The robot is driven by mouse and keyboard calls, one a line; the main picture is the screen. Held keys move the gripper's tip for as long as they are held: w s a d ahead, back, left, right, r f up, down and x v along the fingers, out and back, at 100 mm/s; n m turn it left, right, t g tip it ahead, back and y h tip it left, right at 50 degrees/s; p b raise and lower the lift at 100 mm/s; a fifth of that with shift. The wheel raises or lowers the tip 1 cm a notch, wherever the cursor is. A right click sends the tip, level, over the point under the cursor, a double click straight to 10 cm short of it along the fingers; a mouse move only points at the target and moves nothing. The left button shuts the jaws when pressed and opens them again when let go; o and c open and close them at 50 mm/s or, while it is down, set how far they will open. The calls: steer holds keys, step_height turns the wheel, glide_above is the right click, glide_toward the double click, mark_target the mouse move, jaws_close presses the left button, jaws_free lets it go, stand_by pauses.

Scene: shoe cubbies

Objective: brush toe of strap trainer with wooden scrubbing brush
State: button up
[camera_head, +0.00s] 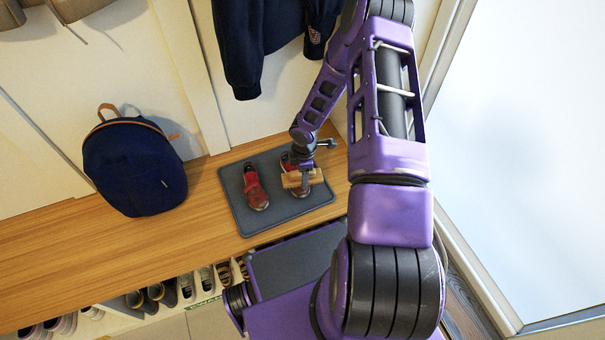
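Two red shoes lie on a dark grey mat (243,213) on the wooden bench. The left shoe (255,187) lies in full view with its darker toe towards me. The right shoe (287,162) is partly hidden by my arm and the brush. The wooden scrubbing brush (313,176) is a light block crosswise over the right shoe's toe end. I cannot tell whether it touches the shoe. My gripper (304,178) points down and is shut on the brush.
A navy backpack (133,165) stands on the bench (60,250) at the left. A dark garment (262,40) hangs above the mat. Cubbies with several pairs of shoes (165,292) are below the bench. The bench between backpack and mat is clear.

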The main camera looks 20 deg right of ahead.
steer(key=shift+w+f+b, duration=0.1)
steer(key=shift+f+b, duration=0.65)
steer(key=shift+f, duration=0.25)
steer(key=shift+d, duration=0.1)
